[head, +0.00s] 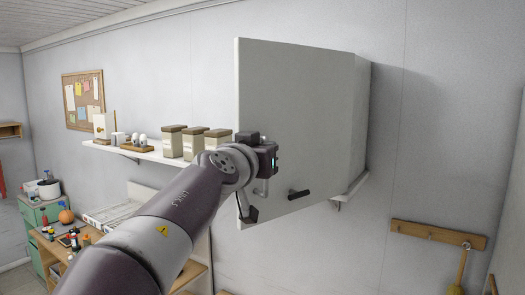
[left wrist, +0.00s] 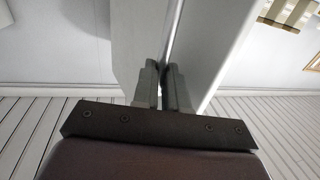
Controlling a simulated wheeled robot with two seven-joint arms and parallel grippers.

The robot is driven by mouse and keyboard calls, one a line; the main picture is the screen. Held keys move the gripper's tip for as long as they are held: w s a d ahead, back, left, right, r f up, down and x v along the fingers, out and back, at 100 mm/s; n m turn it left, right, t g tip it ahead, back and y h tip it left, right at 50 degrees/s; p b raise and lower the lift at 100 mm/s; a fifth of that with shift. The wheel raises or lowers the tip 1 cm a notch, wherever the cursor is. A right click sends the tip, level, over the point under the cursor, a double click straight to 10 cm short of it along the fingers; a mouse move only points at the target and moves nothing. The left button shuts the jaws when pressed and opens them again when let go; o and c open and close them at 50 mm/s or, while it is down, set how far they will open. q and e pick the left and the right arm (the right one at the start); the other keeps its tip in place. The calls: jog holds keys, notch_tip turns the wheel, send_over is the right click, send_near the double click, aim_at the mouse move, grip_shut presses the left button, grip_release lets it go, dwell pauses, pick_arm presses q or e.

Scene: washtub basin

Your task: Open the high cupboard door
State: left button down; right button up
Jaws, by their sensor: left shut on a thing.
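The high cupboard (head: 361,110) is white and mounted on the wall, in the middle of the head view. Its pale door (head: 300,110) faces me as a large panel, with a short black handle (head: 299,194) low on it. My left gripper (head: 256,200) is at the lower left edge of the door, left of the black handle. In the left wrist view the two fingers (left wrist: 163,88) are close together on a pale panel edge, which seems to be the door's. The exact contact is partly hidden, and I cannot tell how far the door stands open. My right gripper is out of view.
A wall shelf (head: 150,153) with several canisters (head: 195,141) lies left of the cupboard, behind my left arm. A wooden workbench (head: 190,272) stands lower left. A hook rail (head: 438,234) with a hanging brush is on the right wall. The wall right of the cupboard is clear.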

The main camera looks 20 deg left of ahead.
pick_arm(q)
jog(key=shift+a+r, duration=0.1)
jog(key=c, duration=1.2)
grip_release()
jog(key=shift+w, duration=0.1)
jog(key=shift+o, duration=0.2)
jog(key=shift+w+d, duration=0.15)
jog(key=shift+d, duration=0.15)
jog(key=shift+a, duration=0.1)
jog(key=s, duration=1.2)
jog(key=shift+s+d, duration=0.25)
jog(key=shift+d, duration=0.15)
